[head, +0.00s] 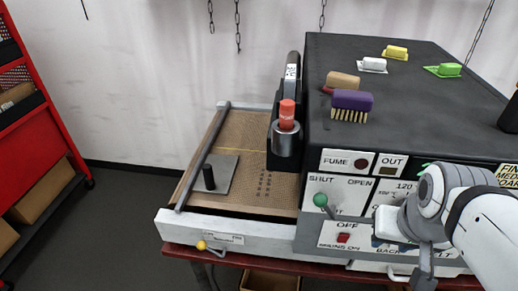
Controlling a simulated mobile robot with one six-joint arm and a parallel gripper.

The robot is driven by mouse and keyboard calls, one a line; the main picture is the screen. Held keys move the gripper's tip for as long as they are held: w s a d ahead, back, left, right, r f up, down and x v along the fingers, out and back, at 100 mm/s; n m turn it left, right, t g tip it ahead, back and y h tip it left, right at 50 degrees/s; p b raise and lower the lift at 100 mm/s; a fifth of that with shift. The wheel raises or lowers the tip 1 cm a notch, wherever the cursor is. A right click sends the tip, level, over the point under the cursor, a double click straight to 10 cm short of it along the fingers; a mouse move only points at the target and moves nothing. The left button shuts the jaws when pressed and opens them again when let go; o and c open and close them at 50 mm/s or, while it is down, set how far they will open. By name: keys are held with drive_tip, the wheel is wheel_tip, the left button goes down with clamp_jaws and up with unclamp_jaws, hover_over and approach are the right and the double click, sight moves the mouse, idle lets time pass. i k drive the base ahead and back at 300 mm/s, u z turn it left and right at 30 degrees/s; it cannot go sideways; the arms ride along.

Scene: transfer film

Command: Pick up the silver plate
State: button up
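The silver plate (222,173) is a flat grey square with an upright black knob handle (209,177) on it. It lies flat on the perforated brown bed (245,130) at the left of the machine, close to a long grey bar (203,155). My gripper (408,250) is at the lower right, in front of the machine's control panel, well to the right of the plate and apart from it. One dark finger points down; the rest is hard to make out against the panel, so its opening is unclear.
A green-knobbed lever (320,200) sticks out from the panel between my gripper and the bed. A metal cup with a red-topped item (287,125) stands at the bed's right. Several brushes, one purple (352,102), lie on the black machine top (400,120). A red shelf (40,130) stands left.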

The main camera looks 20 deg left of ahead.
sight(216, 175)
drive_tip(key=z, duration=2.5)
drive_tip(key=k, duration=2.25)
drive_tip(key=u, duration=2.1)
drive_tip(key=i, duration=1)
